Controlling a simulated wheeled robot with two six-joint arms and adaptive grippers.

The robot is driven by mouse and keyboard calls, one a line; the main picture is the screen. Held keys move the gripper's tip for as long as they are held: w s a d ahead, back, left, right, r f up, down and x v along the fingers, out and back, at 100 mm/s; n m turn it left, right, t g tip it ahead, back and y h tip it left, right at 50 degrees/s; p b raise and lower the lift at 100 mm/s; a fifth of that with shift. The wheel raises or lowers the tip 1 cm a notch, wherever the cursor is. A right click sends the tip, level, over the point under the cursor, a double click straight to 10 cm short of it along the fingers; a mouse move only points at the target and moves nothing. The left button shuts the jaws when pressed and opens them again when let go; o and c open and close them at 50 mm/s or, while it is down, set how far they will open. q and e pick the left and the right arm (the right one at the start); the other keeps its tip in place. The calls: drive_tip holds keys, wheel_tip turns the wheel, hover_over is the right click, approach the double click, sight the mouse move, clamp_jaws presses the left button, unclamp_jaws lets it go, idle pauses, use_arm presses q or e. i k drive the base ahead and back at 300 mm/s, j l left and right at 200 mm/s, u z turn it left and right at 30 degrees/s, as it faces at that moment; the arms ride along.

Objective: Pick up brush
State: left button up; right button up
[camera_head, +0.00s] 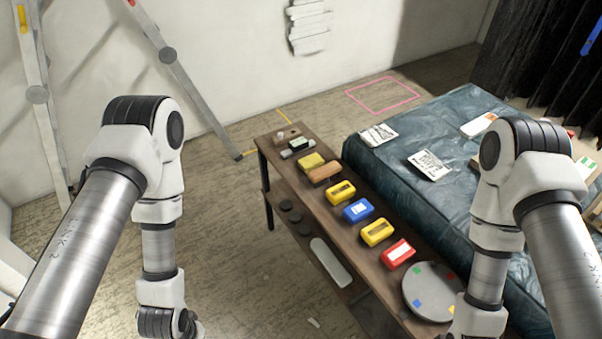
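Several small items stand in a row on a narrow wooden bench (338,229). A tan-orange block (325,173) with a rounded top lies near the far end and may be the brush; its underside is hidden, so I cannot tell for sure. A yellow block (311,160) lies just behind it. A grey item with a dark green part (299,146) lies farther back and could also be a brush. My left arm comes down at the left, over the floor, and my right arm at the right, by the bench's near end. Both grippers are outside the frame.
Yellow, blue and red blocks (358,209) and a round grey disc (428,284) fill the bench's nearer part. Its lower shelf holds dark round pieces and a pale oblong (330,262).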

sight(320, 176)
drive_tip(key=i+j+z, duration=0.55)
drive_tip(key=j+z, duration=0.15)
drive_tip(key=i+j+z, duration=0.15)
drive_tip(key=j+z, duration=0.2)
drive_tip(key=j, duration=0.15)
drive_tip(key=z, duration=0.55)
